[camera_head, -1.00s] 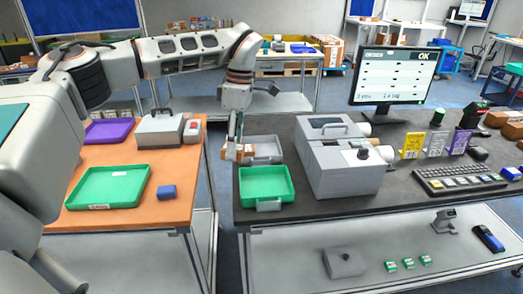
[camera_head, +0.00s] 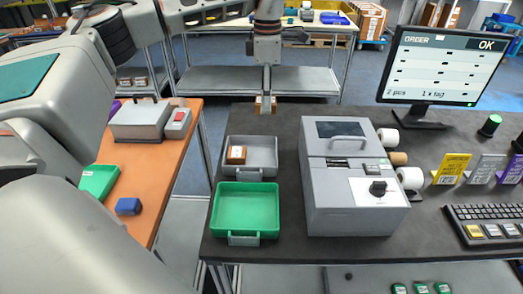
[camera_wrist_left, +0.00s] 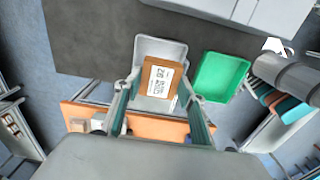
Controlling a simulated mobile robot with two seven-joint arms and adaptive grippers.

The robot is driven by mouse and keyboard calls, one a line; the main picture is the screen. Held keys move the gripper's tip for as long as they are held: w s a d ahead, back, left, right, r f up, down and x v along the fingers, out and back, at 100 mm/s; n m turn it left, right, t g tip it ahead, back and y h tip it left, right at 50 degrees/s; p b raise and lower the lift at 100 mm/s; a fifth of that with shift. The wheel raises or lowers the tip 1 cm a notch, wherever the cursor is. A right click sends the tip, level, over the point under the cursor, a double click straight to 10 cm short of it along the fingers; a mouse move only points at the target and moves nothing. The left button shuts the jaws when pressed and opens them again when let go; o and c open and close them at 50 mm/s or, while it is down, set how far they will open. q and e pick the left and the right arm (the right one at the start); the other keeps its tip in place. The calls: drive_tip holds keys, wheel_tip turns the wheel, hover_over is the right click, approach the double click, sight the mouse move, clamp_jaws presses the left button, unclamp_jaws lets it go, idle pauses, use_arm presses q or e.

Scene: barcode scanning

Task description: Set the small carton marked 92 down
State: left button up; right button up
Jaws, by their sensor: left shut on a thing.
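A small brown carton (camera_head: 266,107) is in my left gripper (camera_head: 266,98), which points down above the far part of the dark table. The left wrist view shows this carton (camera_wrist_left: 157,78) between the fingertips, with a white label whose small number seems to read 92 upside down. Below it is the grey tray (camera_wrist_left: 166,48). The held carton is apart from the tray.
The green tray (camera_head: 246,210) is empty, in front of the grey tray. A grey machine (camera_head: 345,180) stands close to the right. A monitor (camera_head: 442,66) and keyboard (camera_head: 490,222) are farther right. An orange table (camera_head: 160,180) with a blue block (camera_head: 128,206) is left, across a gap.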

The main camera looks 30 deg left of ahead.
use_arm(q)
wheel_tip(320, 180, down, 19)
drive_tip(key=shift+f+p, duration=0.1)
drive_tip(key=shift+p, duration=0.4)
drive_tip(key=shift+s+f, duration=0.1)
drive_tip(key=o, duration=1.2)
wheel_tip(320, 180, up, 12)
drive_tip(key=shift+r+b, duration=0.1)
drive_tip(key=shift+b, duration=0.5)
